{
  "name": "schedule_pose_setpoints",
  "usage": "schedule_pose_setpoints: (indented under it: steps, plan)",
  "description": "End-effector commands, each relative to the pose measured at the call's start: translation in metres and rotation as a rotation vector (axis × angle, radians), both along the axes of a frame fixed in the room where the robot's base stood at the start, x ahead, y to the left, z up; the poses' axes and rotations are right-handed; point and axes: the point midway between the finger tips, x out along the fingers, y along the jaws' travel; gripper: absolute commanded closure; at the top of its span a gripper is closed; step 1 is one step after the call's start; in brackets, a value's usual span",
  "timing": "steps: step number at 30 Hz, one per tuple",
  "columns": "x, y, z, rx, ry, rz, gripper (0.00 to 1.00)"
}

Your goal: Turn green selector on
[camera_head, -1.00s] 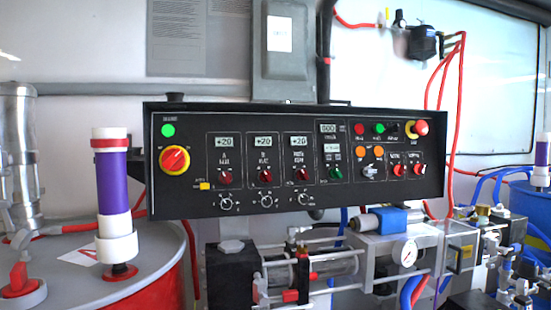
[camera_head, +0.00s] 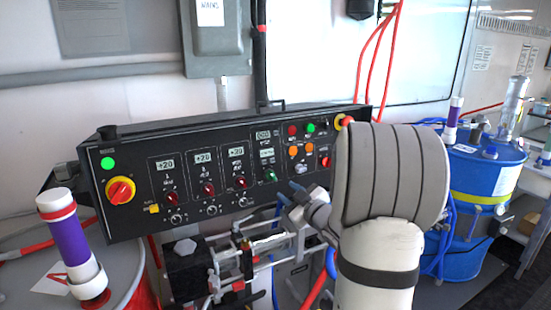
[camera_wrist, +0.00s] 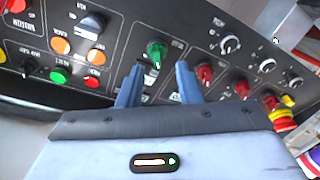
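The green selector (camera_head: 269,176) is a small green knob on the black control panel (camera_head: 130,216), right of a row of red knobs. In the wrist view the green selector (camera_wrist: 156,52) shows beyond and roughly between my fingertips, with the panel turned nearly upside down. My gripper (camera_wrist: 158,78) is open, its two blue-grey fingers apart with nothing between them. In the head view my gripper (camera_head: 288,193) is small and partly hidden by my arm, just right of and below the green selector. I cannot tell whether a fingertip touches the panel.
Red knobs (camera_wrist: 204,72) and orange buttons (camera_wrist: 60,45) flank the green selector. A red-and-yellow main switch (camera_head: 120,191) sits at the panel's left. Pump hardware (camera_head: 188,262) stands below the panel. Blue drums (camera_head: 480,170) stand at the right.

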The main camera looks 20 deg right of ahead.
Motion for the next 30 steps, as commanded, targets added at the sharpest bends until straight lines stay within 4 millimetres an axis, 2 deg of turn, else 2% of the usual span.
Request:
schedule_pose_setpoints:
  steps: [1,5,18,23,30]
  plan:
    - [0.0,-0.002,0.009,0.001,-0.014,0.011,0.68]
    - [0.005,-0.001,0.013,0.0,-0.034,0.03,0.68]
    - [0.067,0.008,0.012,0.0,-0.034,0.03,0.68]
    - [0.075,0.008,0.011,0.0,-0.034,0.027,0.68]
    - [0.076,0.008,0.011,0.0,-0.035,0.026,0.68]
